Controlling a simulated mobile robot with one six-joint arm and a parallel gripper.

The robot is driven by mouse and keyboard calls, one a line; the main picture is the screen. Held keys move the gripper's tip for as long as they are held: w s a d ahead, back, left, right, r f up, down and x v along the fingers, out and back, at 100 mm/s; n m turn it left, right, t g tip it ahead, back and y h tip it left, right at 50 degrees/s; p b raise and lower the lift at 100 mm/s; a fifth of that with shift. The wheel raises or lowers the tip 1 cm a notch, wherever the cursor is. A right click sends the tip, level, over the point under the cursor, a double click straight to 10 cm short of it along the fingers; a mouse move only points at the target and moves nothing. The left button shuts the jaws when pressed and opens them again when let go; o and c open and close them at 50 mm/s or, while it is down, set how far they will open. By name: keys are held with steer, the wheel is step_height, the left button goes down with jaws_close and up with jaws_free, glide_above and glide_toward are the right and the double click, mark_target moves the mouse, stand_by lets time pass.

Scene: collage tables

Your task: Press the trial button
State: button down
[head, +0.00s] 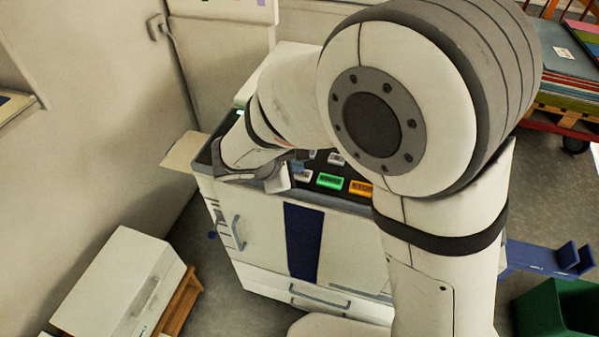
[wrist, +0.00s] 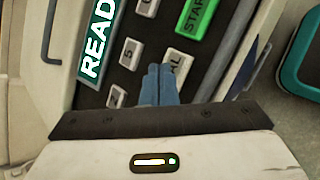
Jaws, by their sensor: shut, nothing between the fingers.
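In the wrist view my gripper (wrist: 160,69) is shut and empty, its two blue-grey fingers side by side.
A green START key (wrist: 193,20), a grey "5" key (wrist: 131,53) and a READY display (wrist: 98,38) are close by. A teal-rimmed object (wrist: 292,62) lies at the right. In the head view, green (head: 329,181) and orange (head: 361,188) labelled blocks lie on the dark top of the white cabinet (head: 262,232).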

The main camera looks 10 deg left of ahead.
mark_target(296, 175)
steer(key=shift+f, duration=0.2)
steer(key=shift+r, duration=0.1)
steer(key=shift+r+p, duration=0.35)
steer(key=shift+r, duration=0.4)
steer(key=shift+r+p, duration=1.75)
steer(key=shift+r, duration=0.8)
